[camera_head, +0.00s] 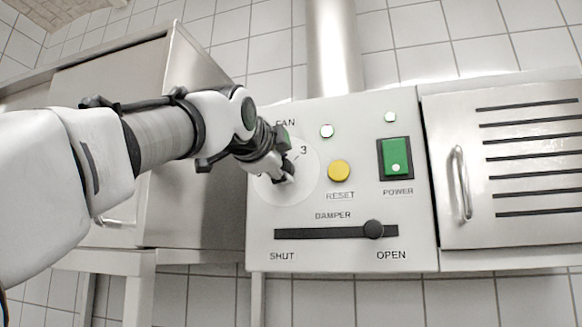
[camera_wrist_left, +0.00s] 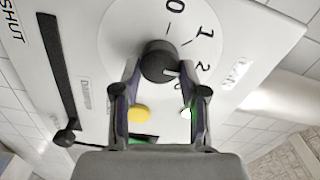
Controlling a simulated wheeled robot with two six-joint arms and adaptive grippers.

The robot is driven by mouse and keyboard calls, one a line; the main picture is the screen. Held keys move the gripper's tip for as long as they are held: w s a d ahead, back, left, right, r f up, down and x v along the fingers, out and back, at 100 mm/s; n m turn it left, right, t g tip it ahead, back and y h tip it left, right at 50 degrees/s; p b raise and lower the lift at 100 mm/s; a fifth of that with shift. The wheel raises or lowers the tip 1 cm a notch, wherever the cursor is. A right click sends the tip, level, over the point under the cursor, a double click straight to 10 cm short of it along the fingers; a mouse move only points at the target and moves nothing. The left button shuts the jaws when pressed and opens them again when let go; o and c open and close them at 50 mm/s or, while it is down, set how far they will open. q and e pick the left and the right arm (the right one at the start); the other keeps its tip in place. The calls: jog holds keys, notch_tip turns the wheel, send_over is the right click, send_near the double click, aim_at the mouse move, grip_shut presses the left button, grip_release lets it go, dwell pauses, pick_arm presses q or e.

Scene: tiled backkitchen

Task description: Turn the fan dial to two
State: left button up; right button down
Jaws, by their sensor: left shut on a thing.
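The fan dial has a white disc (camera_head: 305,185) on the left of the grey control panel, with "FAN" above it and a 3 at its upper right. In the left wrist view the black dial knob (camera_wrist_left: 157,57) stands on the disc, with 0, 1 and 2 showing around it. A white mark on the knob points roughly toward the 2; its exact alignment is hard to tell. My left gripper (camera_head: 284,172) is at the dial and hides the knob in the head view. In the wrist view its two fingers (camera_wrist_left: 160,80) are around the knob, shut on it. My right gripper is out of view.
To the right are a yellow reset button (camera_head: 339,171), a green power switch (camera_head: 396,157) and two small lamps. The damper slider (camera_head: 373,229) below is near OPEN. A steel cabinet (camera_head: 210,190) stands left of the panel; a slotted steel door (camera_head: 520,165) is at right.

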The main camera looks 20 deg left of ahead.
pick_arm(q)
jog(key=shift+s+a+r, duration=0.1)
jog(key=shift+r, duration=0.25)
